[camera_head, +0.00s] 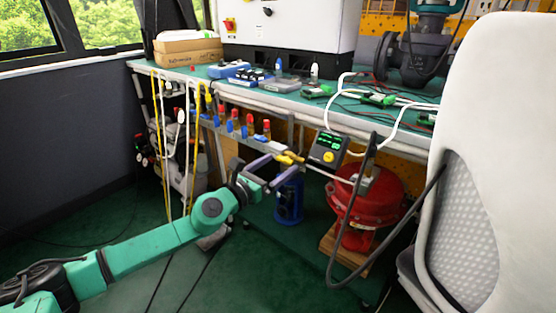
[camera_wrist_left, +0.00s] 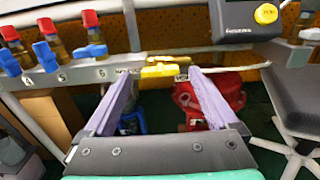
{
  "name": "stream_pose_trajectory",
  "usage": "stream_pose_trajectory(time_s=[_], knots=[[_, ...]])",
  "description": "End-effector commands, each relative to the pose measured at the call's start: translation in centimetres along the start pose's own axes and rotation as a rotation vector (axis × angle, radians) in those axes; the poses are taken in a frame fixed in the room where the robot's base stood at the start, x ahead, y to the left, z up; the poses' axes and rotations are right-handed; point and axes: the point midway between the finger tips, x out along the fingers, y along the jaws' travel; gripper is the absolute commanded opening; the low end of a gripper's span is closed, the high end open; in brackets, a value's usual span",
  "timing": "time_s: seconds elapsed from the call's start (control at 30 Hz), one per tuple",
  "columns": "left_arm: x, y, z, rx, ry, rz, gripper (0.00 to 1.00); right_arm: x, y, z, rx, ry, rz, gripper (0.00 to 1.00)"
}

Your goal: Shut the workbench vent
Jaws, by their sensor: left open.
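A yellow valve handle (camera_head: 289,158), which looks like the workbench vent, sits at the right end of the grey rail under the bench edge. In the left wrist view the yellow handle (camera_wrist_left: 165,71) lies roughly lengthwise along the rail, with small labels beside it that I cannot read. My left gripper (camera_head: 284,165) is open, with its purple fingers reaching toward the handle. In the left wrist view the left gripper (camera_wrist_left: 160,80) has one fingertip on each side of the handle; I cannot tell whether either touches it. My right gripper is not in view.
Several valves with red and blue parts (camera_head: 233,124) line the rail to the left. A positioner with a display (camera_head: 328,147) sits just right of the handle. A blue cylinder (camera_head: 289,199) and a red actuator (camera_head: 366,205) stand below. A white chair (camera_head: 497,130) fills the right.

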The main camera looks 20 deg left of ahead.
Motion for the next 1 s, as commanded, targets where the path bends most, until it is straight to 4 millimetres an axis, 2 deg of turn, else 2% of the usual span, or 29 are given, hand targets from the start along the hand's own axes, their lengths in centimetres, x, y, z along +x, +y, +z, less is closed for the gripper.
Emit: stream_pose_trajectory(time_s=[0.27,0.3,0.47,0.5,0.53,0.77,1.0], knots=[[0.61,-0.03,-0.08,0.001,0.001,0.000,0.93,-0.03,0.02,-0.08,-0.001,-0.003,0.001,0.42],[0.60,-0.03,-0.08,0.001,0.001,0.000,0.89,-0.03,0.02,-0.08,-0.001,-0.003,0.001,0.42],[0.58,-0.02,-0.08,0.001,0.001,0.000,0.28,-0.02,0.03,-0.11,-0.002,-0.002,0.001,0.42],[0.58,-0.01,-0.08,0.001,0.001,0.000,0.12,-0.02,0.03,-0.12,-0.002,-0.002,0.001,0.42],[0.57,-0.01,-0.08,0.001,0.001,0.000,0.07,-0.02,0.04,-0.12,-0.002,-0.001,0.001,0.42],[0.56,-0.01,-0.10,-0.016,0.001,0.001,0.07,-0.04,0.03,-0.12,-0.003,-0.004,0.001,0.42],[0.57,-0.07,-0.08,-0.105,0.001,0.001,0.07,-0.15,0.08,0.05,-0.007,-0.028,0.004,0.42]])
